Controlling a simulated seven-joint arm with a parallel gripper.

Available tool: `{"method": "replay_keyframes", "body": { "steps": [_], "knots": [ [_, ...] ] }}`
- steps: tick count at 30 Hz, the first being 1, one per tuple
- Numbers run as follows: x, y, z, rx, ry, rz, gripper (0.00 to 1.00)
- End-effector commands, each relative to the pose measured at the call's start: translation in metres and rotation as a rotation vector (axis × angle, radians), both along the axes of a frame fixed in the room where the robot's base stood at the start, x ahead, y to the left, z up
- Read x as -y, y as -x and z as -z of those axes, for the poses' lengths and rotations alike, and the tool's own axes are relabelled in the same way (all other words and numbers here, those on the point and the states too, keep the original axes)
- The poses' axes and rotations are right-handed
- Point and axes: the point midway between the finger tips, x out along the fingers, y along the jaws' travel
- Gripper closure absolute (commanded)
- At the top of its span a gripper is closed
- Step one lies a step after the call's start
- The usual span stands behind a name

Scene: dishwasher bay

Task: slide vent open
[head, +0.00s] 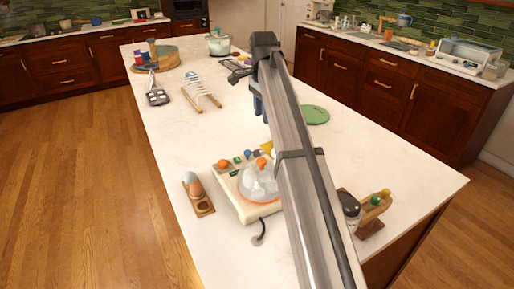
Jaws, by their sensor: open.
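A cream countertop appliance (228,192) sits on the near part of the white island. It carries a clear dome (259,184) with a small orange piece (261,162) on top, which looks like the vent. Whether this vent is open or shut is too small to tell. Small orange and blue parts show along the appliance's far side. My arm crosses the picture from bottom right to upper middle and covers the appliance's right side. My gripper's fingers do not show; the arm may hide them.
An egg in a wooden holder (203,206) stands left of the appliance. A dark-lidded jar (348,207) and a wooden stand (373,212) are to its right. A green round mat (315,114) and a wooden rack (200,95) lie farther back. The island's left front is clear.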

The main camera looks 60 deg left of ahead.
Motion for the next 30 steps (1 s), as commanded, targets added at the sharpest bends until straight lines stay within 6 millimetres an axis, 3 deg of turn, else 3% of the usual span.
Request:
{"method": "replay_keyframes", "body": {
  "steps": [3,8,24,30],
  "knots": [
    [-0.003,0.017,-0.004,-0.014,0.011,-0.021,0.53],
    [-0.003,0.02,0.005,-0.017,0.015,-0.024,0.53],
    [-0.002,0.019,0.095,-0.016,0.014,-0.023,0.53],
    [-0.003,0.019,0.119,-0.016,0.013,-0.023,0.53]
  ]
}}
